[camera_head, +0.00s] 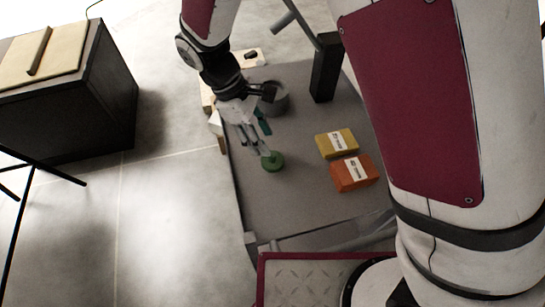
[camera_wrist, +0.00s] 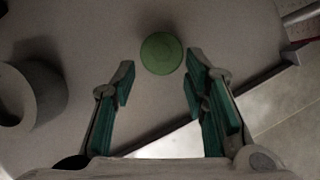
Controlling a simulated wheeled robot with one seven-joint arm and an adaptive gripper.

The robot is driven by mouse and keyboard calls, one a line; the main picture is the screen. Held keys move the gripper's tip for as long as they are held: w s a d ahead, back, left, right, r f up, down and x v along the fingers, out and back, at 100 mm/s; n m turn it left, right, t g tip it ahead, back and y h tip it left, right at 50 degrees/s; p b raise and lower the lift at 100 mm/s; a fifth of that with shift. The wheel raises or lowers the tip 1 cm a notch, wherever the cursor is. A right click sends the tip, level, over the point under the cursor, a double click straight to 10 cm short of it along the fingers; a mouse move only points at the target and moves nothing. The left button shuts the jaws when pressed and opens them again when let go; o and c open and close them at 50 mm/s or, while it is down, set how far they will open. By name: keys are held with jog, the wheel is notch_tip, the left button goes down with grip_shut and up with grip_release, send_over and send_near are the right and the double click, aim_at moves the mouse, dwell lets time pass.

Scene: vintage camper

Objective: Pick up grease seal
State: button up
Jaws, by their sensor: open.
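A small green round piece (camera_head: 272,161), which looks like the grease seal, lies on the grey table top (camera_head: 300,205) near its left edge. In the wrist view the green piece (camera_wrist: 161,53) shows as a round disc with a raised middle, just beyond the fingertips and centred between them. My gripper (camera_head: 265,146) is open and empty, reaching down toward the piece from behind. Its two teal-padded fingers (camera_wrist: 160,70) stand apart on either side of the line to the piece. No contact with the piece shows.
A grey hollow cylinder (camera_head: 277,98) stands behind my gripper; it also shows in the wrist view (camera_wrist: 30,92). A yellow box (camera_head: 337,144) and an orange box (camera_head: 354,173) lie to the right. A dark upright block (camera_head: 325,70) stands at the back.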

aim_at(273, 158)
jog(key=b+x, duration=0.2)
jog(key=x, duration=0.3)
jog(key=shift+s+f, duration=0.1)
jog(key=shift+s, duration=0.05)
grip_shut()
